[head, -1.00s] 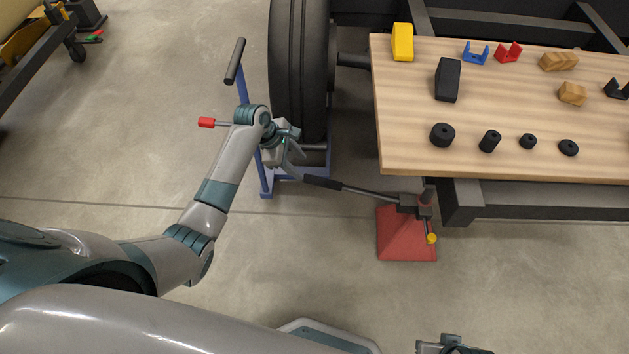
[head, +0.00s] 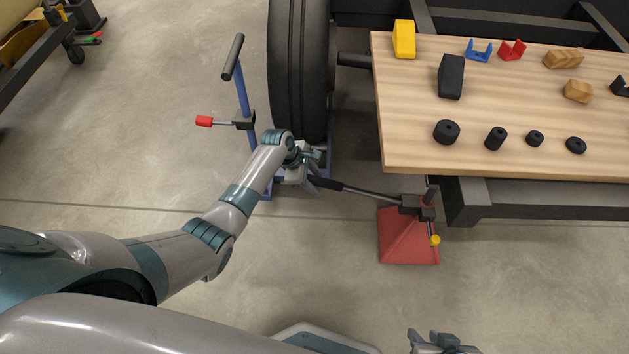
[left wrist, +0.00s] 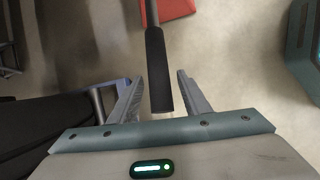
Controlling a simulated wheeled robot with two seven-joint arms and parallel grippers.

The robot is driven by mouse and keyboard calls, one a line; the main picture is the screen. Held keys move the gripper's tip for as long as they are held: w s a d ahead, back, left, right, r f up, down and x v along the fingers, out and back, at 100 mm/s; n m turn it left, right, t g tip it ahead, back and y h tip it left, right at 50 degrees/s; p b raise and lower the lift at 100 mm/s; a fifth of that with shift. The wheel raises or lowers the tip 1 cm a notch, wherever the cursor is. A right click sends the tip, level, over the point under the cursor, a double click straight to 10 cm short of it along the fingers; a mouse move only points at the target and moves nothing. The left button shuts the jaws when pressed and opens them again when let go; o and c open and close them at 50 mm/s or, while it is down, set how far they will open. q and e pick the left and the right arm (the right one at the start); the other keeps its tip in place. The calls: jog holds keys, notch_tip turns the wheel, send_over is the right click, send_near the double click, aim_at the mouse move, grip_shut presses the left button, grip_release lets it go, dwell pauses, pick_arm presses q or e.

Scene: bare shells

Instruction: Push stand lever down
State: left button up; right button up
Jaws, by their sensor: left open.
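The red stand (head: 408,242) is on the floor left of the dark frame leg. Its lever (head: 372,193), a grey rod with a black grip, reaches left from the stand's top towards the wheel. My left gripper (head: 314,180) is at the grip's free end, with its fingers partly hidden in the head view. In the left wrist view the black grip (left wrist: 158,75) lies between the two open fingers (left wrist: 160,88), with gaps on both sides. My right gripper (head: 443,344) is cut off at the bottom edge of the head view.
A large black tyre (head: 299,70) stands on a blue wheel trolley (head: 243,92) with a red-tipped pedal (head: 204,121), close to my left gripper. A wooden table (head: 410,110) with several small parts is at right. The floor in front is clear.

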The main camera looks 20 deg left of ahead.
pick_arm(q)
grip_shut()
jog(key=shift+f, duration=0.2)
